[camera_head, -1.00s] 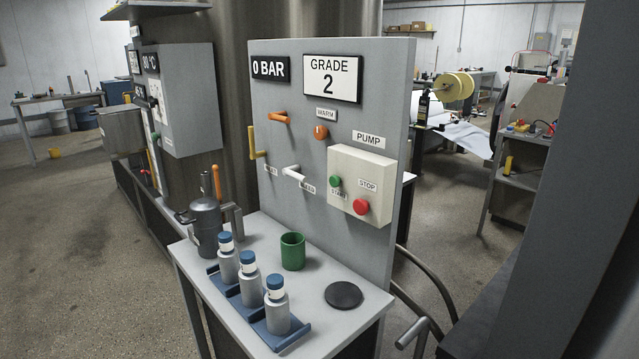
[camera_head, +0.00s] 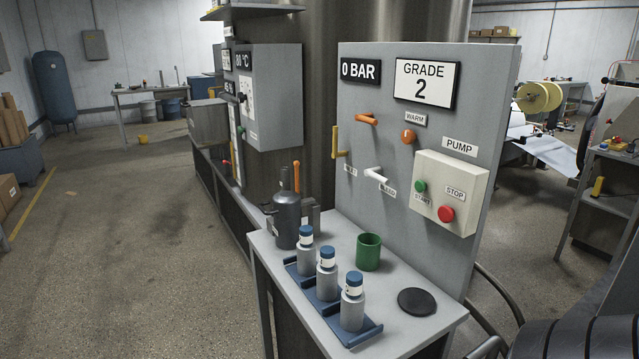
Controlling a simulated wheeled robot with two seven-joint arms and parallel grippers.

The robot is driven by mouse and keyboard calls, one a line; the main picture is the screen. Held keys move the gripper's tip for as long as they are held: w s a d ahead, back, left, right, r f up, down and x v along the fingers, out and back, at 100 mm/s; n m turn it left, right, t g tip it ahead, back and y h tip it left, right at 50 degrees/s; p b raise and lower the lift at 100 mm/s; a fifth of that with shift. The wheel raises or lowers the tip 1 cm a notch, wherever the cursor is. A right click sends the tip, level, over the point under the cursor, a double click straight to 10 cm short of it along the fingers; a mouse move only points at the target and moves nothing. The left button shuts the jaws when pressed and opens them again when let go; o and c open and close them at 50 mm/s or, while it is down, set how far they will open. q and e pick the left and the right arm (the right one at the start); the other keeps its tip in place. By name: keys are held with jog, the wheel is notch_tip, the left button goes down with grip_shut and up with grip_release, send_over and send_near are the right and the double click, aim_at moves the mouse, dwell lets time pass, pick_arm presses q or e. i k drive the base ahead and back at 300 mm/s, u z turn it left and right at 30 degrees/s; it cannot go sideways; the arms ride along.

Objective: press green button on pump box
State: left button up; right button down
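The pump box (camera_head: 449,193) is a pale box on the grey upright panel, under a PUMP label (camera_head: 459,146). The green button (camera_head: 420,187), marked START, is on its left side. A red button (camera_head: 446,214), marked STOP, is at its lower right.
Below the panel is a bench (camera_head: 400,329) with a green cup (camera_head: 369,251), a black disc (camera_head: 417,301), a dark canister (camera_head: 286,219) and blue-capped bottles in a blue rack (camera_head: 364,336). Handles (camera_head: 377,176) stick out left of the box. Open floor lies left.

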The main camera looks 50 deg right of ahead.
aim_at(421, 186)
jog(key=u, duration=0.1)
jog(key=i, duration=1.45)
jog(key=z, duration=1.65)
